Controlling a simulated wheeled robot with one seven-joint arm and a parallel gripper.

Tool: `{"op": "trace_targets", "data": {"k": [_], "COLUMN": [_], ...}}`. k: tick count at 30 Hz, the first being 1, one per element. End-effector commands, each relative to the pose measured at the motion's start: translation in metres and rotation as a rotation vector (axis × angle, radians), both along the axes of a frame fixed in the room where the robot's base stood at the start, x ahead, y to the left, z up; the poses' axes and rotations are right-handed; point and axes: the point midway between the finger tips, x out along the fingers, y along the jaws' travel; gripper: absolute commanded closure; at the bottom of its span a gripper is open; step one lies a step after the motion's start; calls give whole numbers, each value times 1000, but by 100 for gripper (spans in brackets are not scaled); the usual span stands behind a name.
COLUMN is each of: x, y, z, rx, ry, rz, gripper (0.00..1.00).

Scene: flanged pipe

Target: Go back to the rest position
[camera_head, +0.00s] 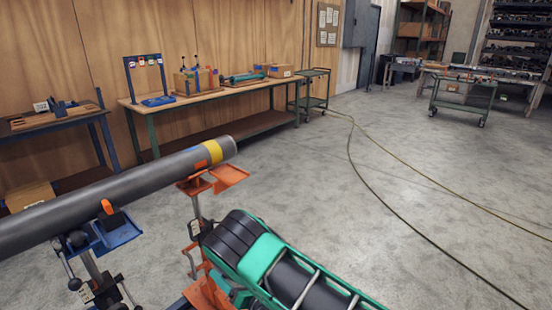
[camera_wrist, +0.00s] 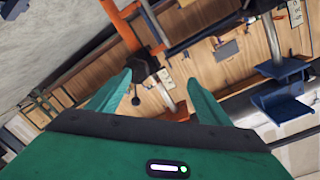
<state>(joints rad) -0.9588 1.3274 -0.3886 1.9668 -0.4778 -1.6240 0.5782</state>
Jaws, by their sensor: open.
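The grey pipe (camera_head: 120,195) lies across the left of the head view, with a yellow band (camera_head: 212,152) near its right end. It rests on a stand with a blue head (camera_head: 122,236) and a stand with an orange head (camera_head: 231,177). My gripper (camera_wrist: 160,78) shows in the wrist view as two green fingers set apart, with nothing held between them. An orange stand part (camera_wrist: 121,20) and a blue bracket (camera_wrist: 275,107) show beyond the fingers. My green and black arm fills the bottom middle of the head view; its fingers are not visible there.
A long workbench (camera_head: 215,92) with a blue rack, boxes and tools stands along the wooden wall. A smaller bench (camera_head: 55,122) is at the left. A green cart (camera_head: 462,105) stands at the back right. Cables (camera_head: 375,178) cross the otherwise clear floor at right.

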Motion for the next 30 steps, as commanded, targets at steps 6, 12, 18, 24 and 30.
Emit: {"op": "trace_targets", "data": {"k": [6,12,18,24,30], "x": [35,77,111,122,108], "y": [-23,-65,-135,-218,-307], "z": [25,62,106,148,189], "rx": [-79,-196,-338,-469,-581], "ry": [21,68,147,249,373], "rz": [-56,-130,-221,-305,-381], "gripper": [28,28,28,28,28]}}
